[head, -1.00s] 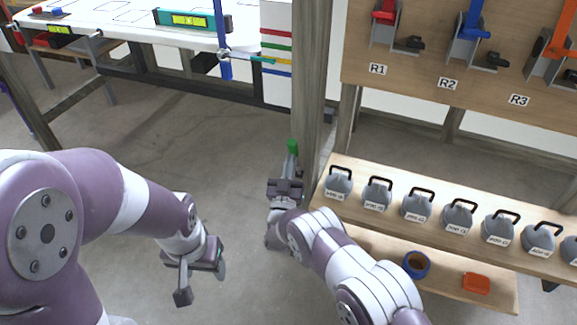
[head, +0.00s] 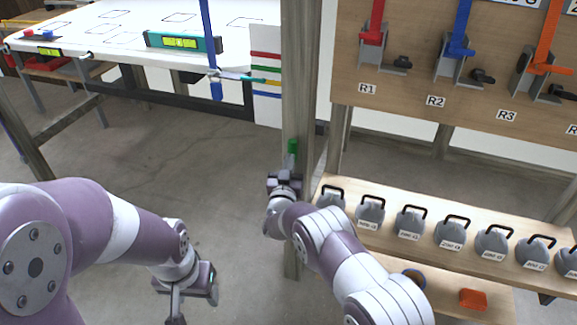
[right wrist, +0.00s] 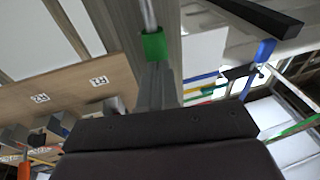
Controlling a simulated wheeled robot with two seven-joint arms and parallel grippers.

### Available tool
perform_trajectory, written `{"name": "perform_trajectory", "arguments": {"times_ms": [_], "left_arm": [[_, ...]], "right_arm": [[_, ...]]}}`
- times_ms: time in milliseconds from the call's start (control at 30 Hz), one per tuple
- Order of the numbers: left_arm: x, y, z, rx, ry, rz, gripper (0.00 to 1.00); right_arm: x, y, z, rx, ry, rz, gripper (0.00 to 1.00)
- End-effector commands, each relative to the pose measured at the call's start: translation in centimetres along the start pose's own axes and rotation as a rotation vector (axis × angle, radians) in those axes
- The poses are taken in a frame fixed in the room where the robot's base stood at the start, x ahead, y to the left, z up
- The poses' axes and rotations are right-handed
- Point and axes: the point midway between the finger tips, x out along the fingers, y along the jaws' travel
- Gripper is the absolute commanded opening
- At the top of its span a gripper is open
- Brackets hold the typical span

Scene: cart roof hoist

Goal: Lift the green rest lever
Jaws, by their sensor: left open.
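The green rest lever (head: 293,146) shows as a green end on a grey metal part, at the wooden post in the middle of the head view. In the right wrist view its green block (right wrist: 154,46) sits top centre, with a metal rod above it and a grey bracket below. My right gripper (head: 285,180) is just below the green end in the head view, with a small gap visible. Its dark body fills the bottom of the right wrist view, and its jaw opening cannot be made out. My left gripper (head: 194,302) hangs open and empty at lower left, away from the lever.
The wooden post (head: 299,80) stands close to my right gripper. Several grey weights with black handles (head: 410,222) line a shelf at right. A board (head: 410,95) with red, blue and orange levers stands behind. A white table (head: 120,40) is at back left; floor between is clear.

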Motion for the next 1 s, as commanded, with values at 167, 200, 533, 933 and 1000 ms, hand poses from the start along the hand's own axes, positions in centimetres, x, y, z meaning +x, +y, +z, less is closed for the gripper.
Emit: {"name": "perform_trajectory", "arguments": {"times_ms": [167, 200, 533, 933, 1000], "left_arm": [[-0.1, 0.0, 0.0, 0.0, 0.0, 0.0, 0.59], [-0.1, 0.0, 0.0, 0.0, 0.0, 0.0, 0.59], [-0.9, 0.0, -0.1, 0.0, 0.0, 0.0, 0.59], [-1.5, 0.0, -0.2, 0.0, 0.0, 0.0, 0.59], [-1.5, 0.0, -0.2, 0.0, 0.0, 0.0, 0.59]], "right_arm": [[0.2, 0.1, -0.5, 0.004, 0.009, 0.003, 0.0], [0.2, 0.1, -0.5, 0.004, 0.01, 0.003, 0.0], [-4.1, -0.1, -0.5, 0.0, 0.003, -0.001, 0.0], [-12.4, -0.1, -0.2, 0.0, 0.002, -0.001, 0.0], [-12.8, 0.0, -0.2, 0.0, 0.003, 0.0, 0.0]]}}
